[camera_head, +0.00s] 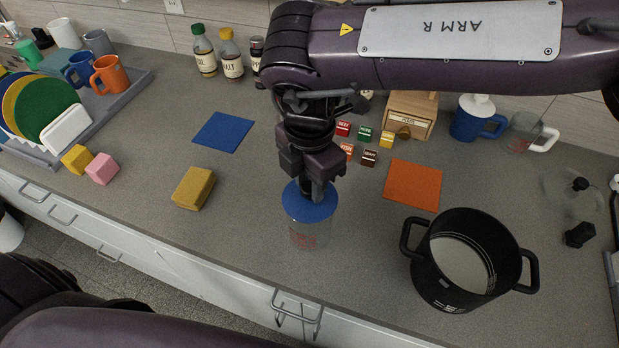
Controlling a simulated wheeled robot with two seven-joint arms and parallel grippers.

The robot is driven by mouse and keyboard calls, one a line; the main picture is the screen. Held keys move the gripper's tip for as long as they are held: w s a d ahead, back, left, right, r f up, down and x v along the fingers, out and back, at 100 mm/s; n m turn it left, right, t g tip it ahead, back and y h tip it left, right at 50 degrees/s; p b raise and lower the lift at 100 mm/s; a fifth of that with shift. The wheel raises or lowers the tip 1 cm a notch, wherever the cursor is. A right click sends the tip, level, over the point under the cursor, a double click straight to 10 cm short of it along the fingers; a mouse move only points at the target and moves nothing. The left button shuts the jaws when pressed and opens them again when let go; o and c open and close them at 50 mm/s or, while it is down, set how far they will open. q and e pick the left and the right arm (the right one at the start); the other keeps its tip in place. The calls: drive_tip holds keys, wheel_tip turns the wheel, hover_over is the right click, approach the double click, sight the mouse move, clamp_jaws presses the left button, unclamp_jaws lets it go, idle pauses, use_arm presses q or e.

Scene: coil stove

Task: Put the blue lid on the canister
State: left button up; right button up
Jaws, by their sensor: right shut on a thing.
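The blue lid (302,209) is a flat round disc near the middle of the counter's front half. The canister (312,239) is clear, with something reddish low inside it. The lid lies over the canister's mouth and hides its rim; I cannot tell whether it is fully seated. My right gripper (314,190) points down from above and is shut on the lid's top, where its fingers hide the grip. My left gripper is out of view; only purple parts of my body show at the lower left.
A black pot (465,262) stands to the right, with an orange mat (413,185) behind it. A yellow sponge (194,188) and a blue mat (223,132) lie left. Small coloured boxes (368,157) sit behind the gripper. The counter just left of the canister is clear.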

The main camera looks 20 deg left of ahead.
drive_tip(key=o, duration=1.5)
drive_tip(key=shift+o, duration=0.2)
drive_tip(key=shift+r, duration=0.15)
drive_tip(key=shift+r+p, duration=2.5)
drive_tip(key=shift+r, duration=0.9)
clamp_jaws()
